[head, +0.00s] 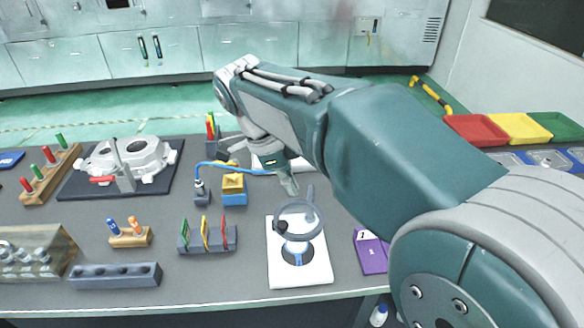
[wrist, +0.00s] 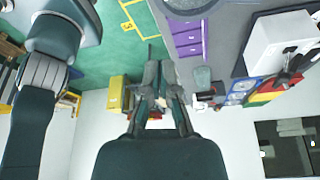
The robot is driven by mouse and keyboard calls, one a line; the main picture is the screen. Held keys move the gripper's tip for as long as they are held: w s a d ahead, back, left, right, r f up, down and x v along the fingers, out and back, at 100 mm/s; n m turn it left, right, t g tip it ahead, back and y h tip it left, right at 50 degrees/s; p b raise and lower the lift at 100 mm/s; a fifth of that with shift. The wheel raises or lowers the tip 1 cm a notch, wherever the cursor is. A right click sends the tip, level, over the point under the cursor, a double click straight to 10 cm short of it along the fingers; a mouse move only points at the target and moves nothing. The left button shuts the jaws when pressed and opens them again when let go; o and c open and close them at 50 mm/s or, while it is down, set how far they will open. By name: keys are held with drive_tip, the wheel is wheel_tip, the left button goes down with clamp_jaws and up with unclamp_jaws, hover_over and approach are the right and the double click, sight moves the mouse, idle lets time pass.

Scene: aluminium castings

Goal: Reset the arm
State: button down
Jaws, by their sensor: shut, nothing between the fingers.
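My arm reaches from the right across the workbench (head: 345,200) in the head view, its elbow raised and its forearm bent back down. My gripper (head: 290,188) points down above the middle of the bench, just behind the ring magnifier in the picture and right of a blue and yellow block. In the wrist view its fingers (wrist: 160,68) are together with nothing held between them. Part of the forearm hides the back of the bench.
A magnifier (head: 298,208) stands on a white board (head: 315,268). The blue and yellow block (head: 234,196) is left of it. An aluminium casting (head: 140,155) lies on a dark mat at left. Coloured trays (head: 476,129) are at the right.

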drive_tip(key=s+d+f+n+t+y, duration=0.2)
drive_tip(key=s+d+n+t, duration=0.1)
drive_tip(key=s+d+n, duration=0.4)
drive_tip(key=s+d+f+n+t+y, duration=0.2)
drive_tip(key=s+d+n+t, duration=0.1)
drive_tip(key=s+d+n, duration=0.4)
drive_tip(key=d+n, duration=0.3)
drive_tip(key=n, duration=0.2)
drive_tip(key=shift+s, duration=0.25)
